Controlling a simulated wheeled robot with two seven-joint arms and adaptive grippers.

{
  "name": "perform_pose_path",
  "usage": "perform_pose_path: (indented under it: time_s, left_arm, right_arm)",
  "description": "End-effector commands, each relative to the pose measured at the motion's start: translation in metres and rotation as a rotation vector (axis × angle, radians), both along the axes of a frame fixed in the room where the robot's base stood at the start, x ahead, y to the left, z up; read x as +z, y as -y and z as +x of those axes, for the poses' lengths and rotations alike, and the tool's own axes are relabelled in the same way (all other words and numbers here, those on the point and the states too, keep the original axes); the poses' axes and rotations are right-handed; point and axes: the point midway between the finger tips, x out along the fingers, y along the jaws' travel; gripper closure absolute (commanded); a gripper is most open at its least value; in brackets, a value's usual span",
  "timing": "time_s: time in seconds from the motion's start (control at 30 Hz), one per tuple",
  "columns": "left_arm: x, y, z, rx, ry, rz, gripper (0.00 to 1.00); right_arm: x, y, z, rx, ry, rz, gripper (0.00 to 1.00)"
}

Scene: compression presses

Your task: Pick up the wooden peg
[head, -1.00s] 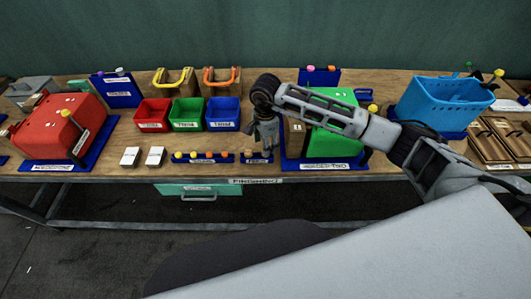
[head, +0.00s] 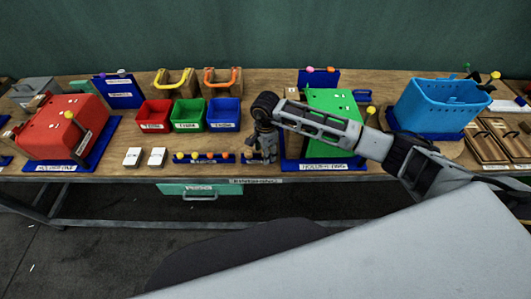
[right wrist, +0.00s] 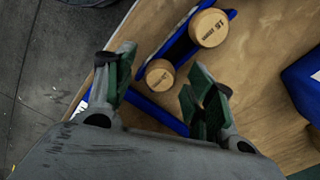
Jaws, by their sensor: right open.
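Two round wooden pegs with printed ends show in the right wrist view: a smaller wooden peg (right wrist: 160,75) and a larger wooden peg (right wrist: 208,28). Both are at a blue holder (right wrist: 178,47). My right gripper (right wrist: 158,70) is open, with green-padded fingers on either side of the smaller peg. The peg appears between the fingers; whether they touch it I cannot tell. In the head view my right gripper (head: 264,152) points down at the table's front edge and mostly hides the pegs. My left gripper is not in view.
Left of my gripper is a blue rack (head: 203,157) with several coloured-top pins. Behind are red (head: 154,115), green (head: 188,114) and blue (head: 222,114) bins. A green press (head: 332,118) stands close on the right, under my right arm. Two white blocks lie front left.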

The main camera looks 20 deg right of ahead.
Motion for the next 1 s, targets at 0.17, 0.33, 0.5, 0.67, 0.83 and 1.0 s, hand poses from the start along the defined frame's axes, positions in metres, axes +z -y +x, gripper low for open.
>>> perform_pose_path:
  time_s: [0.17, 0.33, 0.5, 0.67, 0.83, 1.0]
  left_arm:
    - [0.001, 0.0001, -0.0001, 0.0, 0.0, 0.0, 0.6]
    - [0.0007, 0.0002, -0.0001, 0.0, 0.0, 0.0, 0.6]
    - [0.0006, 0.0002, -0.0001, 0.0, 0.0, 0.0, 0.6]
    - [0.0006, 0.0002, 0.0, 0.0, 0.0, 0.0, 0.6]
    - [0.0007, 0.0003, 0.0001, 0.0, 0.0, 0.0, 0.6]
    - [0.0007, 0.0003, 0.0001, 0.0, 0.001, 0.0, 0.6]
  right_arm:
    - [-0.0039, -0.0001, 0.0002, 0.001, 0.001, -0.001, 0.45]
    - [-0.0041, -0.0001, 0.0001, 0.001, 0.001, 0.0, 0.45]
    - [-0.004, -0.0001, 0.0001, 0.0, 0.001, 0.0, 0.45]
    - [-0.0039, 0.0, 0.0001, 0.0, 0.001, 0.0, 0.61]
    - [-0.0039, 0.0, 0.0001, 0.0, 0.001, 0.0, 0.83]
    - [-0.0039, 0.0, 0.0002, 0.0, 0.001, 0.0, 0.83]
